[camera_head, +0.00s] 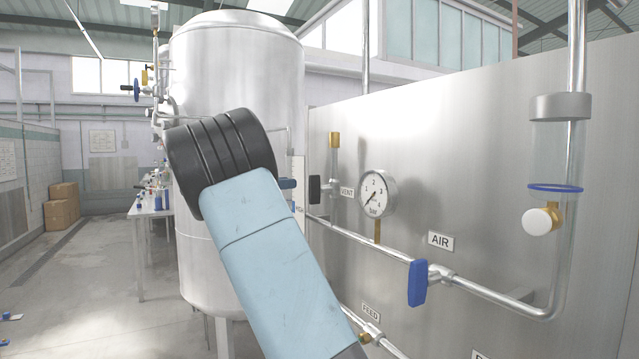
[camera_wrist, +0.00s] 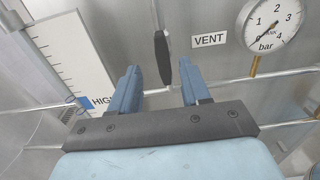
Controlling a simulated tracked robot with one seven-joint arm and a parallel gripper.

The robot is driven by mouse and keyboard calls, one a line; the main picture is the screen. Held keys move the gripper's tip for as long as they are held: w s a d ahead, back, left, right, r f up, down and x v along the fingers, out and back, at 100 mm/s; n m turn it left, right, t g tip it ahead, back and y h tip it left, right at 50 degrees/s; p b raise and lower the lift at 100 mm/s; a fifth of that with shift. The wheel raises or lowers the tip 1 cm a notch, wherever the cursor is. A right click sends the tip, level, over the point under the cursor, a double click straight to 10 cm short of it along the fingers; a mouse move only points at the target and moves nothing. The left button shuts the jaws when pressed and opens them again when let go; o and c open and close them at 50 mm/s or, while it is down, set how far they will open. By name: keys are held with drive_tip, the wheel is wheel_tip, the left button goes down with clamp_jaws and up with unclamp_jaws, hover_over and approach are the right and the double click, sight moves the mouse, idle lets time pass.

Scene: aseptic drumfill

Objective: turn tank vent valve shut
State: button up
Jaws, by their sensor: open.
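The tank vent valve has a black handle (camera_head: 315,189) beside the VENT label (camera_head: 346,191) on the steel panel. The handle stands upright, along its short vertical pipe with a brass top. In the wrist view the handle (camera_wrist: 162,47) lies ahead of my gripper (camera_wrist: 159,67), in the gap between the two blue fingers. The fingers are open and apart from each other, with nothing held. In the head view my gripper (camera_head: 288,184) shows only as a blue fingertip close to the left of the handle; my arm hides the rest. I cannot tell whether a finger touches the handle.
A pressure gauge (camera_head: 376,194) sits right of the vent. A blue AIR handle (camera_head: 417,283) hangs on the horizontal pipe below. A sight glass (camera_head: 556,155) stands at right. The steel tank (camera_head: 240,60) is behind my arm. A white level scale (camera_wrist: 70,50) is at left.

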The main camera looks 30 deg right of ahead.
sight(319, 181)
drive_tip(key=d, duration=1.2)
drive_tip(key=shift+w, duration=0.15)
drive_tip(key=shift+c, duration=0.2)
clamp_jaws()
